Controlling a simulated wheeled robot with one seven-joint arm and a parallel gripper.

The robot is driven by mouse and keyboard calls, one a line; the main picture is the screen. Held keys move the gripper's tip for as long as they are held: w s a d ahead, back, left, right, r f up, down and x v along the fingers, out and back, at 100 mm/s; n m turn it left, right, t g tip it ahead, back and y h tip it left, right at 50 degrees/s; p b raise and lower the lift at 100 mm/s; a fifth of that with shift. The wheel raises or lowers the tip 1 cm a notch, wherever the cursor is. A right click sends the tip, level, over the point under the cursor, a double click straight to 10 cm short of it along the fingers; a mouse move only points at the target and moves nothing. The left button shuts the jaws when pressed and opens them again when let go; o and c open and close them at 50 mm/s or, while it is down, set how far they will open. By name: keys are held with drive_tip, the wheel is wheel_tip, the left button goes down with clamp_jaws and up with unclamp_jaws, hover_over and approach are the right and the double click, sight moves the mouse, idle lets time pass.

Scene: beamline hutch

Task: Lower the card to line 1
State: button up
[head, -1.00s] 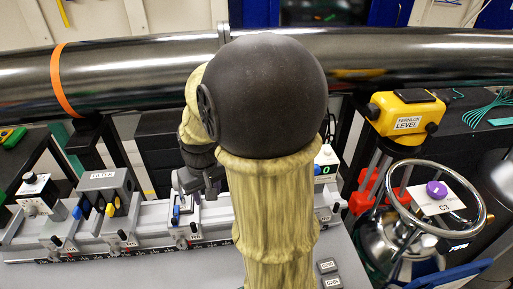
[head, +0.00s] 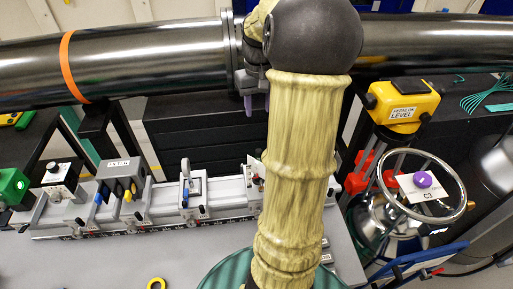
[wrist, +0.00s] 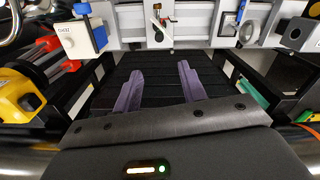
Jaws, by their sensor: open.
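A small pale card (head: 194,187) stands upright in a carriage (head: 194,208) on the rail in the head view. What looks like the same carriage (wrist: 158,32) is at the top middle of the wrist view, cut off by the edge. I cannot read any line marks on the card. My gripper (head: 255,103) is raised behind the rail near the big pipe, partly hidden by my arm. In the wrist view my gripper (wrist: 160,70) shows two purple fingers spread wide with nothing between them, apart from the carriage.
The big pipe (head: 160,62) crosses behind. A yellow level (head: 403,106) and a handwheel (head: 464,187) are at right. The front bench (head: 120,258) is mostly clear.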

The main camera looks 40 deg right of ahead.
sight(259, 150)
wheel_tip(259, 150, down, 17)
drive_tip(key=p, duration=0.3)
drive_tip(key=shift+f, duration=0.2)
drive_tip(key=shift+c, duration=0.3)
